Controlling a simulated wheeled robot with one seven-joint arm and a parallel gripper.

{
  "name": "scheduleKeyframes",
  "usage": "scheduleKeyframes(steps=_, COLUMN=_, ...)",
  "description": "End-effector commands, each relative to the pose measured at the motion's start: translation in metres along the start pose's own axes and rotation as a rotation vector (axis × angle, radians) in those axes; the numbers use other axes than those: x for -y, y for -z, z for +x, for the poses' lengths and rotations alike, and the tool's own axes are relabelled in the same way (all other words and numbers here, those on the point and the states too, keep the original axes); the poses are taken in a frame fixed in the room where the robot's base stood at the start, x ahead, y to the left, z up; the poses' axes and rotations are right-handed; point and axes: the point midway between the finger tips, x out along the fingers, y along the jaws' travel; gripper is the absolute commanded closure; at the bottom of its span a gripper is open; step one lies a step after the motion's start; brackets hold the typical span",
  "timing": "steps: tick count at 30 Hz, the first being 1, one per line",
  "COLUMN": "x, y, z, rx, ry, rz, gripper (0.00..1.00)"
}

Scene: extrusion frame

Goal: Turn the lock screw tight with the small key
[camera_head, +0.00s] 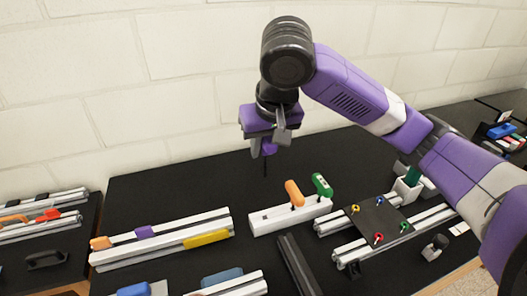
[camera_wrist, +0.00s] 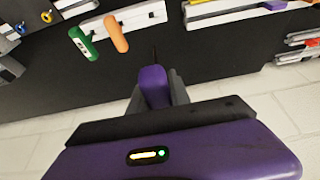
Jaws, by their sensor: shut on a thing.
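My gripper (camera_head: 268,143) is up in the air above the black table, behind the white key rack. It is shut on a key with a purple handle (camera_wrist: 153,86), and the thin dark shaft (camera_head: 265,167) points down, clear of everything. A black plate (camera_head: 379,222) with yellow, blue, red and green screw-like pieces lies over two rails, right of the gripper in the head view. I cannot tell which piece is the lock screw. In the wrist view, the gripper (camera_wrist: 155,95) shows close up, with the handle between its fingers.
The white rack (camera_head: 264,222) holds an orange-handled key (camera_head: 294,193) and a green-handled key (camera_head: 322,185). Rails with a purple block (camera_head: 145,232) and a yellow block (camera_head: 206,239) lie at left. A dark bar (camera_head: 299,264) lies in front. The table behind the rack is bare.

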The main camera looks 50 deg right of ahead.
Motion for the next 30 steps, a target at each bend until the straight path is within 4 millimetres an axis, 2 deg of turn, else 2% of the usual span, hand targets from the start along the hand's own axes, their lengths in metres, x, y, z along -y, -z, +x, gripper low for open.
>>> scheduleKeyframes(steps=5, x=0.0, y=0.0, z=0.0, rx=0.0, ry=0.0, rz=0.0, gripper=1.0)
scheduleKeyframes(steps=6, x=0.0, y=0.0, z=0.0, rx=0.0, ry=0.0, rz=0.0, gripper=0.83)
scheduleKeyframes(steps=9, x=0.0, y=0.0, z=0.0, rx=0.0, ry=0.0, rz=0.0, gripper=1.0)
scheduleKeyframes(steps=19, x=0.0, y=0.001, z=-0.003, rx=0.0, ry=0.0, rz=-0.001, gripper=1.0)
scheduleKeyframes(steps=30, x=0.0, y=0.011, z=-0.026, rx=0.0, ry=0.0, rz=-0.001, gripper=1.0)
